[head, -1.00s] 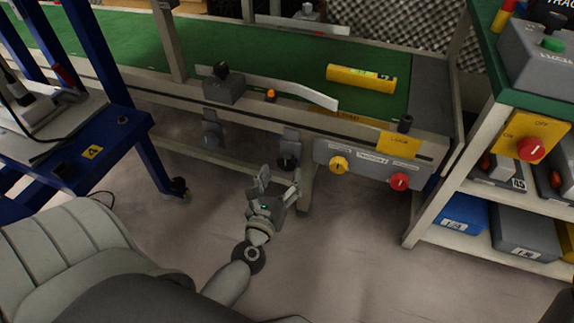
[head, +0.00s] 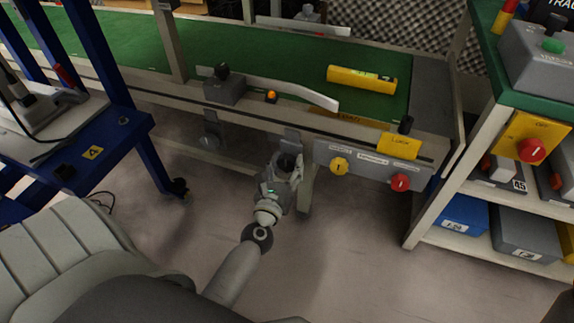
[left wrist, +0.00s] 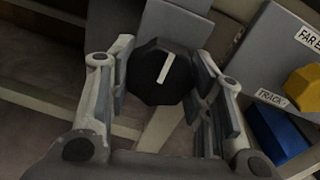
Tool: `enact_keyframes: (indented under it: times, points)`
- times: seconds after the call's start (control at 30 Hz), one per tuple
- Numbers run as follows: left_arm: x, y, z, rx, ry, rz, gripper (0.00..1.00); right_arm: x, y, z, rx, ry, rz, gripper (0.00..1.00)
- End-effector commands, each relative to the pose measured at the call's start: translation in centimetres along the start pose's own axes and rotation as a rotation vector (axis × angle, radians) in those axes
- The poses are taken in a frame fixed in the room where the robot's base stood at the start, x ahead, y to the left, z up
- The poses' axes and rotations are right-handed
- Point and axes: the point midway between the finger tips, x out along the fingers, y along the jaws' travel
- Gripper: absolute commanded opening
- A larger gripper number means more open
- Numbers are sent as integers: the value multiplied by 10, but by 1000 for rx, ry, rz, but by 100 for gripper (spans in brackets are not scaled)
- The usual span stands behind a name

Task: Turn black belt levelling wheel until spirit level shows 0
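The black levelling wheel (head: 285,160) is on a grey bracket under the belt's front rail. In the left wrist view the black wheel (left wrist: 150,82) is many-sided with a white pointer line, tilted slightly right of upright. My left gripper (head: 287,169) is at the wheel, its fingers on either side. In the left wrist view the fingers look open, with narrow gaps beside the wheel; contact cannot be told. The yellow spirit level (head: 350,77) lies on the green belt (head: 250,62); its reading is too small to make out. My right gripper is not in view.
A second dark wheel (head: 209,141) hangs further left under the rail. A grey panel with a yellow knob (head: 339,166) and a red knob (head: 400,182) is close to the right. A blue cart (head: 145,150) stands left, shelves with bins (head: 525,232) right.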

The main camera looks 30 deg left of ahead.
Motion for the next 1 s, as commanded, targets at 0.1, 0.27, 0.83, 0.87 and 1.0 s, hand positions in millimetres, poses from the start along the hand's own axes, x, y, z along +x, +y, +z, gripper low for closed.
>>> enact_keyframes:
  times: [0.1,0.27,0.83,0.87,1.0]
  points:
    - [0,0,0,0,0,1,23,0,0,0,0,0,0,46]
    - [0,0,0,8,-1,1,23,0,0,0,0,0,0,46]
    - [0,2,1,348,-20,-3,23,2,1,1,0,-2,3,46]
    - [0,2,1,377,-21,-3,23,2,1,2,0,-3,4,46]
    - [0,2,1,511,-29,-5,23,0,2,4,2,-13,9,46]
